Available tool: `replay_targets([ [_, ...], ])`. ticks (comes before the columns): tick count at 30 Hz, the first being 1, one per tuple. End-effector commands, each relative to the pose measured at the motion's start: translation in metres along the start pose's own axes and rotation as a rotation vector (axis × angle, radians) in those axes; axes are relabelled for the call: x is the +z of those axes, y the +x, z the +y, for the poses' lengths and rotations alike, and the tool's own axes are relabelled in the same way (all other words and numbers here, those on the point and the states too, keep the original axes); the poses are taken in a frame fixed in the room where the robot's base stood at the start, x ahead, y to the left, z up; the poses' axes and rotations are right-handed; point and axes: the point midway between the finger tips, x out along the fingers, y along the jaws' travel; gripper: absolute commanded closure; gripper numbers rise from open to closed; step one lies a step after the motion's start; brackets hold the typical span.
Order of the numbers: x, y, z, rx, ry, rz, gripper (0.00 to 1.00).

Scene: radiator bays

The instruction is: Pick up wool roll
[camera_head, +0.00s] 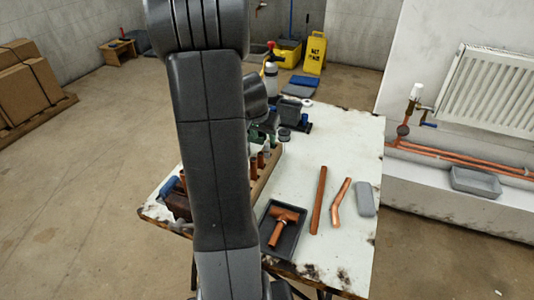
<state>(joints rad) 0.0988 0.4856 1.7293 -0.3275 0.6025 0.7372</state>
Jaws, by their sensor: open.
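I cannot say for sure which thing is the wool roll. A grey, rounded, oblong piece (366,199) lies flat on the right side of the white worktable (325,145), to the right of the bent copper pipe, and may be it.
A straight copper pipe (318,200) and a bent copper pipe (341,203) lie on the table. A dark tray (282,229) holds a copper tee. Bottles and small parts crowd the far end. A radiator (490,90) hangs on the right wall above copper pipes.

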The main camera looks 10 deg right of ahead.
Motion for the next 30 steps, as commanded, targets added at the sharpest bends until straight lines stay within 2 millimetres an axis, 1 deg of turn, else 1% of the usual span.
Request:
replay_targets([
  [1, 0.001, 0.01, 0.001, 0.002, -0.001, -0.004, 0.56],
  [6, 0.001, 0.03, 0.0, 0.001, 0.0, -0.002, 0.56],
  [14, 0.001, 0.043, 0.0, 0.001, -0.002, -0.001, 0.56],
  [21, 0.002, 0.073, -0.001, 0.001, 0.0, -0.003, 0.56],
  [24, 0.001, 0.083, -0.001, 0.001, -0.002, -0.002, 0.56],
  [30, 0.001, 0.089, -0.002, -0.001, -0.001, -0.001, 0.56],
])
